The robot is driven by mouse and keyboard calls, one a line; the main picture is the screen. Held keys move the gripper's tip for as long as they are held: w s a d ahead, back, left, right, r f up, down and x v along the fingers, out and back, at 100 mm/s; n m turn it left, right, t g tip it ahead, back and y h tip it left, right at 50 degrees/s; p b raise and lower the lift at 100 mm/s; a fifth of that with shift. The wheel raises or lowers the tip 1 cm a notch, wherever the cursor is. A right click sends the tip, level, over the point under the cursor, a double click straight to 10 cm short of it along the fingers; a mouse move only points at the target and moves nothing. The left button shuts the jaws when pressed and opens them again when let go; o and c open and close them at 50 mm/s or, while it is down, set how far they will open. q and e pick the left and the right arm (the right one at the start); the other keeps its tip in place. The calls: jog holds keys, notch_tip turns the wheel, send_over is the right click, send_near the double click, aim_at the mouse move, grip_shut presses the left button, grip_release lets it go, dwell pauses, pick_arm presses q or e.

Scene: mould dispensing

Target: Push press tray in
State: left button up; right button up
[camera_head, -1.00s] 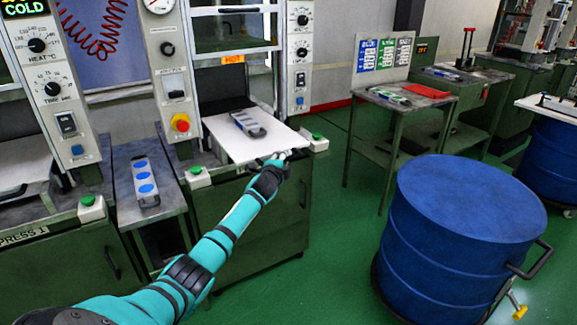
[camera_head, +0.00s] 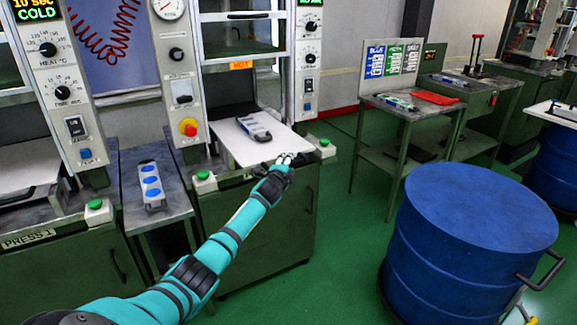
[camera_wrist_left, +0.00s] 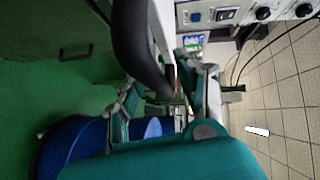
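The white press tray (camera_head: 237,146) sticks out of the front of the middle press, below its HOT sign (camera_head: 241,65). A grey mould with handles (camera_head: 254,129) lies on the tray. My left gripper (camera_head: 284,159) is at the tray's front right edge and looks to be touching it. In the left wrist view the gripper's fingers (camera_wrist_left: 165,98) show from behind, partly covered by a dark curved part. I cannot tell how far apart they are. My right gripper is not in view.
Green buttons (camera_head: 204,176) and (camera_head: 325,143) stand either side of the tray. A mould with blue discs (camera_head: 151,183) lies on the narrow side table at left. A blue drum (camera_head: 478,215) stands on the right. Green floor between the press and drum is free.

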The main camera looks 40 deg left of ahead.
pick_arm(q)
jog(key=v, duration=1.2)
